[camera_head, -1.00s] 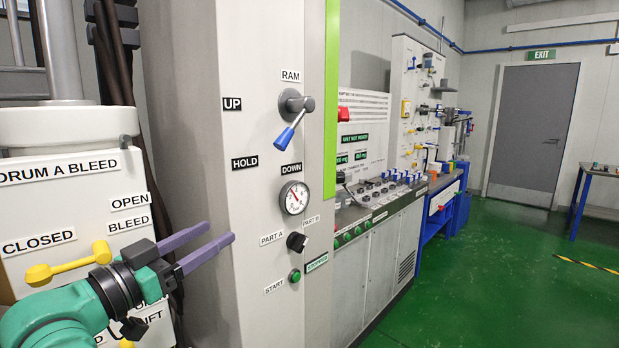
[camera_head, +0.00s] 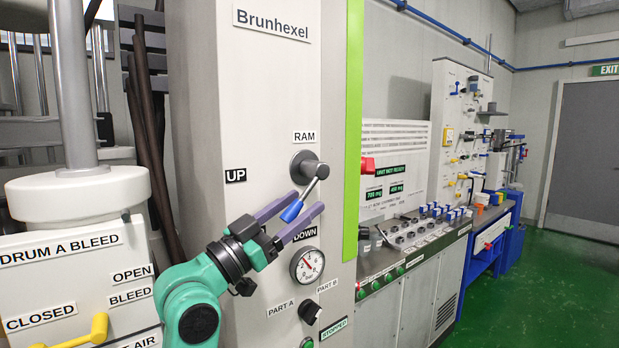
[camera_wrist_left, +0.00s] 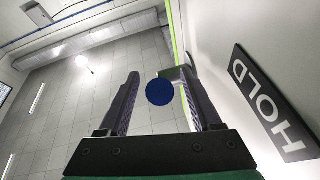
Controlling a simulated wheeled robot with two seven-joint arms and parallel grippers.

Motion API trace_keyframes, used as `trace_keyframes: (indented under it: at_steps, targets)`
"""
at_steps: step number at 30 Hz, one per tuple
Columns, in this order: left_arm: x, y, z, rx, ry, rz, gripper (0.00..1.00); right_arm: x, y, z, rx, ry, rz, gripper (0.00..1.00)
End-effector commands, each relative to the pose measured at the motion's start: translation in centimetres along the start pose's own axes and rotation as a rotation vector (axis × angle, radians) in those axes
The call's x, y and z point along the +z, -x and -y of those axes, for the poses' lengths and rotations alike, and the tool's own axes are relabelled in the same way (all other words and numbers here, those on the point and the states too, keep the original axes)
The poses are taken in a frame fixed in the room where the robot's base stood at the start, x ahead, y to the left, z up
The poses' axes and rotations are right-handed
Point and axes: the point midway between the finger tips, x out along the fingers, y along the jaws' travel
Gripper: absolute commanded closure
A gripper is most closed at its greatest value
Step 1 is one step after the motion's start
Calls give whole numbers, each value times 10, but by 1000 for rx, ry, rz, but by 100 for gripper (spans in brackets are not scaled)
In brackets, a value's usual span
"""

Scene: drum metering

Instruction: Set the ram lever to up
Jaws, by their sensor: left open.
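The ram lever (camera_head: 304,192) is a grey hub and arm with a blue grip, below the RAM label on the light grey panel. Its grip points down and to the left, toward the DOWN label (camera_head: 304,231). The UP label (camera_head: 236,175) is to the left of the hub. My left gripper (camera_head: 303,206) is open, with its purple fingers around the blue grip. In the left wrist view, the round blue grip end (camera_wrist_left: 160,92) shows between the two fingers, apart from the left finger and close to the right one. The HOLD label (camera_wrist_left: 268,105) shows there at right. My right gripper is out of view.
A pressure gauge (camera_head: 307,265) and a black part selector knob (camera_head: 310,312) are below the lever. A yellow bleed handle (camera_head: 98,328) is at lower left. A red knob (camera_head: 367,164) stands right of the green strip.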

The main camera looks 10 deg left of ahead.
Motion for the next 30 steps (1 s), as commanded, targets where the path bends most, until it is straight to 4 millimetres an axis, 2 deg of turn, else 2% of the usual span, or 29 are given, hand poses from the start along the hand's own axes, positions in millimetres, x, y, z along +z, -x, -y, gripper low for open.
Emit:
trace_keyframes:
  at_steps: [1,4,13,14,18,19,30]
  targets:
    - [-5,-12,1,-1,2,-1,34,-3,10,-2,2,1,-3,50]
    - [-3,-25,0,0,1,0,34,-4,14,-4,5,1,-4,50]
    - [1,-30,0,-1,-1,1,34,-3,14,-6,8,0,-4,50]
    - [1,-30,0,-1,-1,1,42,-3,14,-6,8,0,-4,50]
    - [1,-30,0,-1,-1,1,96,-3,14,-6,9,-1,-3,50]
    - [1,-30,0,-1,-1,1,100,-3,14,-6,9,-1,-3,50]
    - [1,-30,0,0,0,1,100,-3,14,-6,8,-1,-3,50]
